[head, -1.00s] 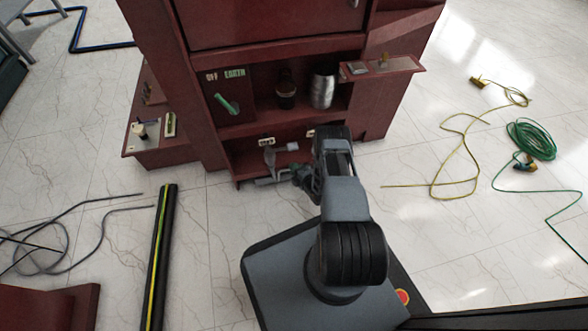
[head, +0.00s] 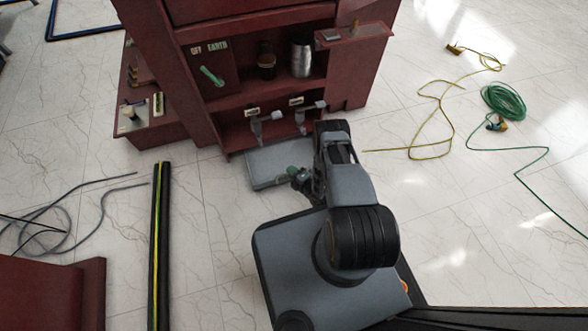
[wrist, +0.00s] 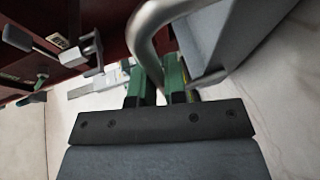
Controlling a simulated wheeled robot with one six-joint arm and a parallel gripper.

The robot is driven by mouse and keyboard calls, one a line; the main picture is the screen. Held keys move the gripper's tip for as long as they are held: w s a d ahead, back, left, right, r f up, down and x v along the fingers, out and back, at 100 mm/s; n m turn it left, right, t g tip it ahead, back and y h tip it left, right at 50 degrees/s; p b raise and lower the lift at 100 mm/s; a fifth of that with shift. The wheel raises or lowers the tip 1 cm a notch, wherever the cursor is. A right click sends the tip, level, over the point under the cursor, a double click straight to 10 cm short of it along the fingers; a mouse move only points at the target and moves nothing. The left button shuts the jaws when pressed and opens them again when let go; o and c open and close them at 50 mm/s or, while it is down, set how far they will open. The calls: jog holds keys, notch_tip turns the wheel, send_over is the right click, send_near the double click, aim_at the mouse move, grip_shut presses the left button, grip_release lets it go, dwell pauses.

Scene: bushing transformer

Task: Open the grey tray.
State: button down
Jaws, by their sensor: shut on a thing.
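The grey tray (head: 262,166) sticks out from the bottom of the dark red cabinet, low over the floor. In the wrist view, a grey panel that looks like the tray's front (wrist: 228,38) is at the upper right. A curved metal handle (wrist: 146,42) runs between the green fingers of my gripper (wrist: 158,78). My gripper is shut on this handle. In the head view my gripper (head: 298,176) is at the tray's front edge, and my arm hides the tray's right part.
The red cabinet (head: 225,130) has shelves with a green lever (head: 211,76), a dark jar (head: 267,62) and a silver cylinder (head: 301,58). Grey levers (head: 257,130) stand above the tray. A black bar (head: 160,240) lies left; cables (head: 504,100) lie right on open floor.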

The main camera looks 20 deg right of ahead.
jog(key=shift+s+a, duration=0.15)
jog(key=shift+s, duration=0.35)
jog(key=c, duration=1.2)
grip_release()
